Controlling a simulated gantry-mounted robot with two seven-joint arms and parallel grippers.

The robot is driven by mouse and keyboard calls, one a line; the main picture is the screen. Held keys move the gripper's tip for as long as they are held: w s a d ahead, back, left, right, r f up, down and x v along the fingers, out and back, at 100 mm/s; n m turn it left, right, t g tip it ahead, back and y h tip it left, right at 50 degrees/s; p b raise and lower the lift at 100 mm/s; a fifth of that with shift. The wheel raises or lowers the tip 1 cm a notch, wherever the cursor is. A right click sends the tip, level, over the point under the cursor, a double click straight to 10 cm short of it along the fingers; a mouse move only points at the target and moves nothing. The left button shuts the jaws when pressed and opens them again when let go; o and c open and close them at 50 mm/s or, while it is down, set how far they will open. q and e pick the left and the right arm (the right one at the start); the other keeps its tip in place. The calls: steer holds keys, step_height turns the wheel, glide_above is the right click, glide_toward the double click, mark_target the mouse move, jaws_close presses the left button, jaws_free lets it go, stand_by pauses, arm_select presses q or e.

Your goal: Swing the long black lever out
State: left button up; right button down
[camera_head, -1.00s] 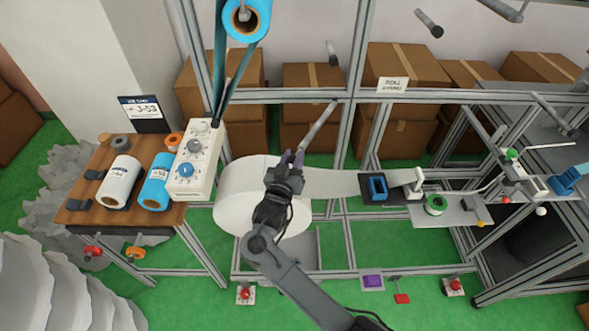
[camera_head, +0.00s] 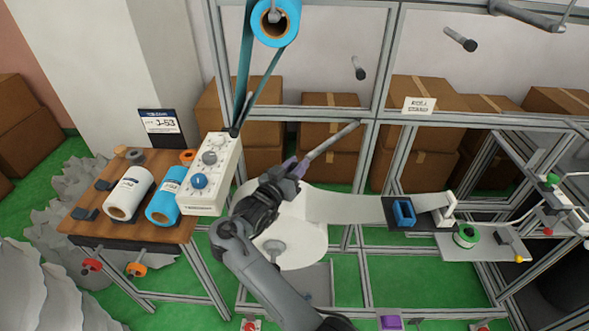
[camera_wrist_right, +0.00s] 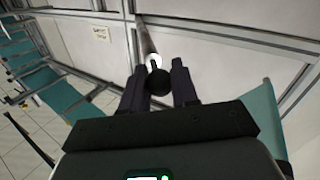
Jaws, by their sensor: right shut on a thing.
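The long lever (camera_head: 330,142) shows as a dark grey rod slanting from the frame's crossbar down to my right gripper. My right gripper (camera_head: 290,172) is shut on its lower end, in front of the big white roll (camera_head: 312,235). In the right wrist view the lever (camera_wrist_right: 146,38) runs away from me toward the frame. Its dark round end (camera_wrist_right: 158,82) sits between the two fingers (camera_wrist_right: 157,88). My left gripper is not in view.
A white control box (camera_head: 210,172) with knobs stands close left of my right gripper. A blue roll (camera_head: 268,22) with its teal web hangs above. The white web (camera_head: 350,207) runs right to a blue block (camera_head: 403,213). Boxes (camera_head: 325,135) stand behind the frame.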

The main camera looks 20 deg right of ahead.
steer(key=shift+d, duration=0.1)
steer(key=c, duration=1.1)
jaws_free()
steer(key=shift+o, duration=1.2)
step_height(320, 180, up, 4)
steer(key=shift+r+p, duration=0.15)
steer(key=shift+p, duration=0.5)
steer(key=s+d+r+p, duration=0.3)
steer(key=s+d+r, duration=0.3)
steer(key=s+d, duration=0.2)
steer(key=shift+s+r, duration=0.25)
steer(key=shift+r, duration=0.1)
